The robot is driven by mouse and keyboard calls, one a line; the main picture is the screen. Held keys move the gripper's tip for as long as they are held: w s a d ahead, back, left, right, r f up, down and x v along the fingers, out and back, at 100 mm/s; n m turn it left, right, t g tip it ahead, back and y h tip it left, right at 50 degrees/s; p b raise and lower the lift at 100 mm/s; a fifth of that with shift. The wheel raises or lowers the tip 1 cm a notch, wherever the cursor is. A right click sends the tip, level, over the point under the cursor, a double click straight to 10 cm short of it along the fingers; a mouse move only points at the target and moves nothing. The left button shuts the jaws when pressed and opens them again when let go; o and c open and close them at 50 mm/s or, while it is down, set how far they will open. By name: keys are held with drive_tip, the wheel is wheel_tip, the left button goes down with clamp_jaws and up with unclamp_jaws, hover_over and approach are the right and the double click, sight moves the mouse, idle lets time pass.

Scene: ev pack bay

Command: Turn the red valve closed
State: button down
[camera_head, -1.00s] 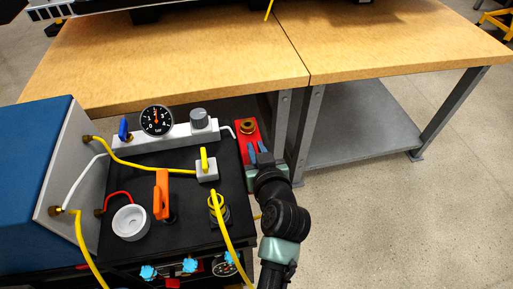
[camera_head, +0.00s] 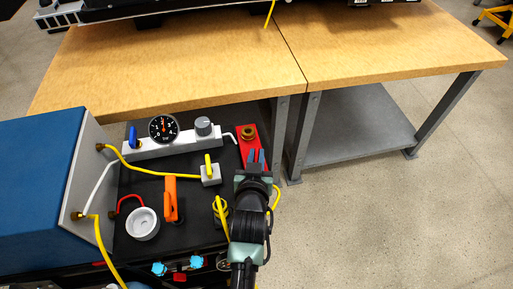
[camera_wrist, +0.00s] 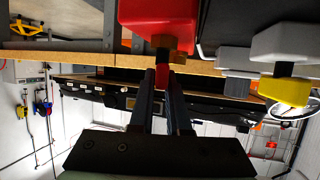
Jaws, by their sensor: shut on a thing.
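The red valve shows as a red block (camera_head: 244,152) with a brass fitting (camera_head: 249,131), at the right end of the black panel in the head view. In the wrist view, the red block (camera_wrist: 157,14) is at the top, with the brass fitting (camera_wrist: 172,46) below it and a small red handle (camera_wrist: 162,76) projecting from it. My gripper (camera_head: 256,157) reaches the near end of the block. Its fingers (camera_wrist: 161,88) are on either side of the red handle and shut on it. The fingers partly hide the handle, so its exact angle is unclear.
Left of the valve are a yellow-handled valve (camera_head: 209,168), an orange lever (camera_head: 171,198), a white cup-like fitting (camera_head: 142,223) and a gauge (camera_head: 163,128). The wooden bench (camera_head: 190,75) stands behind; open floor lies right.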

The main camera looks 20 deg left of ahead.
drive_tip(key=shift+a+f+m+h+b, duration=0.1)
drive_tip(key=shift+f+m+h+b, duration=0.1)
drive_tip(key=shift+m+h+b, duration=0.5)
drive_tip(key=shift+m+h, duration=0.3)
drive_tip(key=shift+h, duration=0.2)
drive_tip(key=shift+r+m+h+b, duration=0.1)
drive_tip(key=shift+m+h+b, duration=0.3)
drive_tip(key=shift+b, duration=0.4)
drive_tip(key=c, duration=0.9)
unclamp_jaws()
drive_tip(key=p+v, duration=0.1)
drive_tip(key=v, duration=1.2)
drive_tip(key=shift+s, duration=0.1)
drive_tip(key=shift+p, duration=0.3)
